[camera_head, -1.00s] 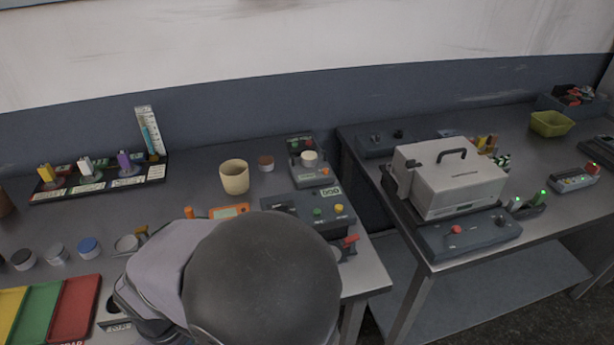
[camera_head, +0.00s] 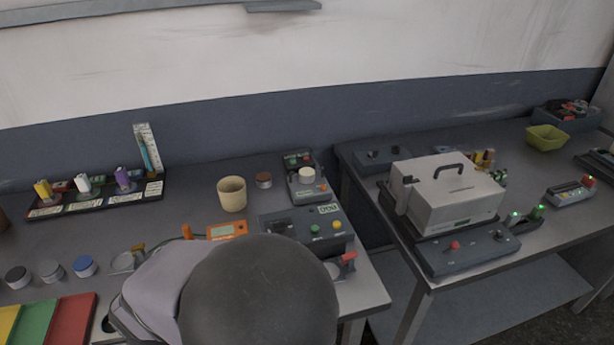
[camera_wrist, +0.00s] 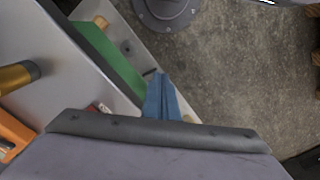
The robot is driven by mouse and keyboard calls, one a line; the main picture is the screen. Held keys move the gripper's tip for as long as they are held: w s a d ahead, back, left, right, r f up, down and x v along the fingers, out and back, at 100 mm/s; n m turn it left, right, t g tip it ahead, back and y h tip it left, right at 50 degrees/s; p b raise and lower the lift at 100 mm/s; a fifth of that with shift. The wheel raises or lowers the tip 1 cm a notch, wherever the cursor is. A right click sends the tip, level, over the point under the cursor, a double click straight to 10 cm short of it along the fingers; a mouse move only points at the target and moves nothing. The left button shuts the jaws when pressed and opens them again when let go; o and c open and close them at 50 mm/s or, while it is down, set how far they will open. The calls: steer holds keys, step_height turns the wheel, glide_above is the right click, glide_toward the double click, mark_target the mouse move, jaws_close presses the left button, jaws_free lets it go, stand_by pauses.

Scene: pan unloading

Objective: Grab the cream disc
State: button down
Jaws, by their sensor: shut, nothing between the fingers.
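A cream disc (camera_head: 307,174) sits on top of a small dark grey device at the back of the left bench, right of a cream cup (camera_head: 232,194). My gripper (camera_wrist: 161,97) shows in the wrist view as two blue fingers closed together with nothing between them. The wrist view looks down past the bench to the floor, and the cream disc is not in it. In the head view my arm covers the front middle of the left bench and hides the fingers.
A control box (camera_head: 308,230) with buttons lies in front of the disc's device. An orange meter (camera_head: 227,230) is left of it. A gap separates the benches; a large grey case (camera_head: 450,192) stands on the right one.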

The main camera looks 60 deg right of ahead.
steer(key=c, duration=1)
jaws_free()
steer(key=shift+r, duration=0.1)
